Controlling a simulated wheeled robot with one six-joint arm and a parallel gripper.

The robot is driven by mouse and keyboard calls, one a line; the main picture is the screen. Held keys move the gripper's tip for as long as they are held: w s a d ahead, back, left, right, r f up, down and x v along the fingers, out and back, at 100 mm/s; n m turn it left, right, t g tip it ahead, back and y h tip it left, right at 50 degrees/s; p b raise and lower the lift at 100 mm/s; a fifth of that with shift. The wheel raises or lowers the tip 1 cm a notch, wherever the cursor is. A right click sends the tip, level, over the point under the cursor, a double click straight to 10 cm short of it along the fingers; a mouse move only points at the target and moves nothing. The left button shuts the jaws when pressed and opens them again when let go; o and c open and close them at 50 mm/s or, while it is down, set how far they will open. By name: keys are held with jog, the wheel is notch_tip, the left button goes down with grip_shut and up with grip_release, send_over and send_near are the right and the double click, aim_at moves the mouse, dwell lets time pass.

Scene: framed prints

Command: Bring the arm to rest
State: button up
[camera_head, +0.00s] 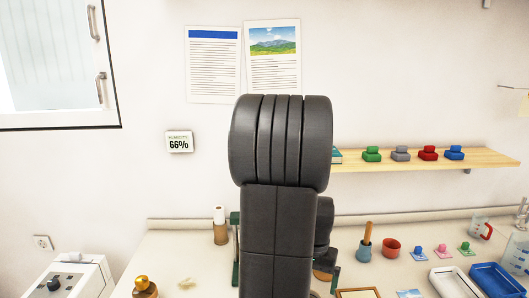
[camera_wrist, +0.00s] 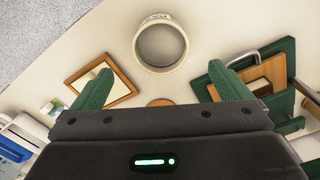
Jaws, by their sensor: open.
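My arm rises in the middle of the head view, a thick dark grey link with a ribbed round joint on top, and hides part of the table and wall behind it. My gripper (camera_wrist: 159,88) shows in the wrist view with its two green fingers spread wide apart. Nothing is between the fingers. A round sieve-like ring (camera_wrist: 161,43) lies on the table beyond the fingertips, apart from them.
A wooden frame (camera_wrist: 117,82) lies by the left finger and a green and wood piece (camera_wrist: 279,75) by the right. In the head view, a shelf (camera_head: 490,158) bears several coloured items. A white tray (camera_head: 452,284) and blue tray (camera_head: 495,281) stand at right.

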jog(key=shift+a+f, duration=0.1)
jog(key=shift+f, duration=2.2)
jog(key=shift+r, duration=0.1)
